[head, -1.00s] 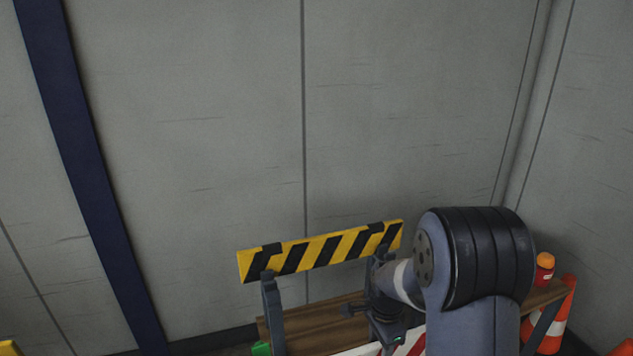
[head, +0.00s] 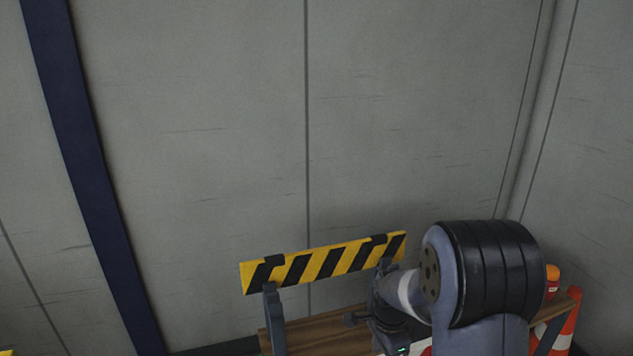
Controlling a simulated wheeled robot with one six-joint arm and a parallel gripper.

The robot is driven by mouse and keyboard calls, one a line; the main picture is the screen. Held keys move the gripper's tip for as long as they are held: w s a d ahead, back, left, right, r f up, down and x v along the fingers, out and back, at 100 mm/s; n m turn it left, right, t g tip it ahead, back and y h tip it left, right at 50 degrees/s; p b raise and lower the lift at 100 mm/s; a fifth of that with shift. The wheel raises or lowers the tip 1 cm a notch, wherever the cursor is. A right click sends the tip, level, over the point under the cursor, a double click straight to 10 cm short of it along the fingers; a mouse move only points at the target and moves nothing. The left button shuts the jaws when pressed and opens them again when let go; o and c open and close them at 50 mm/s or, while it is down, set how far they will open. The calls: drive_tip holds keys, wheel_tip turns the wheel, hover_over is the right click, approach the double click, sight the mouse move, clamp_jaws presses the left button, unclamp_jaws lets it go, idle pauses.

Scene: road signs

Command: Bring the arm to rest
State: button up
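My arm rises from the bottom right, with its large black ribbed joint in front of the shelf. The arm bends left to a dark wrist end with a small green light, where the body of my gripper (head: 392,335) partly shows. Its fingertips cannot be made out; the bottom edge of the picture and the arm hide them. I see nothing held.
A yellow-and-black striped board (head: 322,262) stands in grey holders at the back of a wooden shelf (head: 325,330), close to my wrist. An orange-capped bottle (head: 552,276) and an orange-and-white cone (head: 565,322) are to the right. The grey wall (head: 210,150) above is clear.

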wheel_tip(320, 180, up, 7)
drive_tip(key=shift+r, duration=0.15)
wheel_tip(320, 180, down, 11)
drive_tip(key=shift+r, duration=0.1)
wheel_tip(320, 180, up, 19)
drive_tip(key=p, duration=1.3)
drive_tip(key=shift+r+p, duration=0.15)
drive_tip(key=shift+p, duration=0.25)
